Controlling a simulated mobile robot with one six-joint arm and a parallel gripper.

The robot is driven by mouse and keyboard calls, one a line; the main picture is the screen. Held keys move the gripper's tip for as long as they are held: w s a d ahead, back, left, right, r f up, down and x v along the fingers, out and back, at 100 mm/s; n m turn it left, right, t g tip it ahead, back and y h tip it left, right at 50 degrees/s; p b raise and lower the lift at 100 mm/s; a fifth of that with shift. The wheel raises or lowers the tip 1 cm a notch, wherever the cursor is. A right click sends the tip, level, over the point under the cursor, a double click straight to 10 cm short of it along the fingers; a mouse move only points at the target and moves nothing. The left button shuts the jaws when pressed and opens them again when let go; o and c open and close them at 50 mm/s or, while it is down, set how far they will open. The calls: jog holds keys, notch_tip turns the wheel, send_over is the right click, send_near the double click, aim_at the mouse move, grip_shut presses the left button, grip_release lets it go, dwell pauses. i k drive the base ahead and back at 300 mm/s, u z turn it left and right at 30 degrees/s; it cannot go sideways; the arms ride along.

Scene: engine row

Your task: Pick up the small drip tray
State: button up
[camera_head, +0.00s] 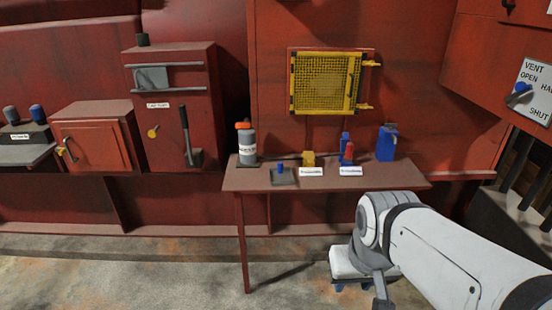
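What looks like the small drip tray (287,180) is a flat dark grey square lying on the front left part of the reddish-brown table (345,185). A small blue piece (280,168) stands up from it. My arm comes in from the lower right, in front of the table. A dark grey part at its end, which may be my gripper (381,297), points down and is cut off by the bottom edge. It is apart from the tray, lower and to the right. I cannot make out its fingers.
On the table stand a grey bottle with an orange cap (247,145), a yellow block (308,159), a red and blue item (346,150), a blue can (387,143) and white labels. A yellow mesh panel (325,82) hangs behind. Concrete floor at left is open.

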aim_at(281, 175)
jog(key=z, duration=0.35)
jog(key=k, duration=1.2)
jog(key=z, duration=0.6)
jog(key=i, duration=1.6)
jog(key=u, duration=1.1)
jog(key=i, duration=1.2)
jog(key=u, duration=0.9)
jog(key=k, duration=0.75)
jog(key=u, duration=0.2)
jog(key=i, duration=0.9)
jog(key=z, duration=0.1)
